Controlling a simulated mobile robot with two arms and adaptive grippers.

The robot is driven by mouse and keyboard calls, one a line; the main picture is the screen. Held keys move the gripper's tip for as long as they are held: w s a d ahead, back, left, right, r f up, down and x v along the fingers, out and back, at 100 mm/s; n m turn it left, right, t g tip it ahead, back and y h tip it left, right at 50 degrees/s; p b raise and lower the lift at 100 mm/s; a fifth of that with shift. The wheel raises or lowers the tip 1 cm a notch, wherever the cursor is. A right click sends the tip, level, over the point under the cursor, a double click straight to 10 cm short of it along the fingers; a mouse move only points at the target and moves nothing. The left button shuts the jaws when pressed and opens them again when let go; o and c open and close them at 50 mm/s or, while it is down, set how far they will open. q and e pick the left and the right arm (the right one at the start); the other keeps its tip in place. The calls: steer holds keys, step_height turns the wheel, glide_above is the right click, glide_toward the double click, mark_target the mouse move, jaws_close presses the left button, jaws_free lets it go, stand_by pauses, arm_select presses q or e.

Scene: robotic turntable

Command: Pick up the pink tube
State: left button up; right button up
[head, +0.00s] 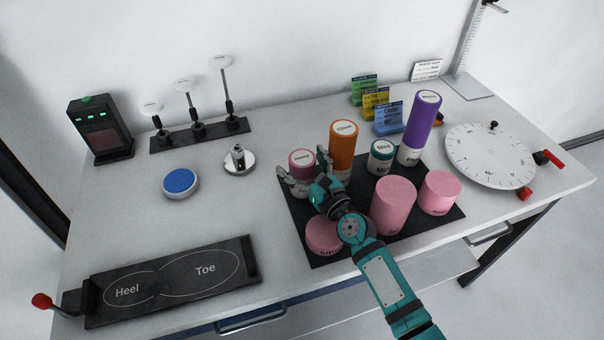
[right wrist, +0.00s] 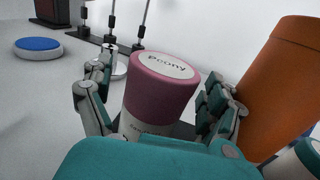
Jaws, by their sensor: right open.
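A mauve-pink tube with a white lower part and a lid reading "Peony" (head: 301,158) stands upright at the back left of the black mat (head: 287,211). It also shows in the right wrist view (right wrist: 160,85). My right gripper (head: 303,165) is open, with one finger on each side of this tube. In the right wrist view a gap shows at each side of it. Its lower part is partly hidden by the gripper. Three plain pink cylinders, one tall (head: 392,207), one at the right (head: 439,193) and one low (head: 322,236), stand on the mat's front part. My left gripper is not in view.
An orange tube (head: 342,150) stands close to the right of the gripper. A green-and-white tube (head: 381,158) and a tall purple tube (head: 420,128) stand further right. A white dial (head: 490,157) is at the right. A blue-topped disc (head: 180,183) lies left.

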steer(key=c, duration=1.3)
steer(key=shift+c, duration=0.5)
steer(key=shift+r, duration=0.15)
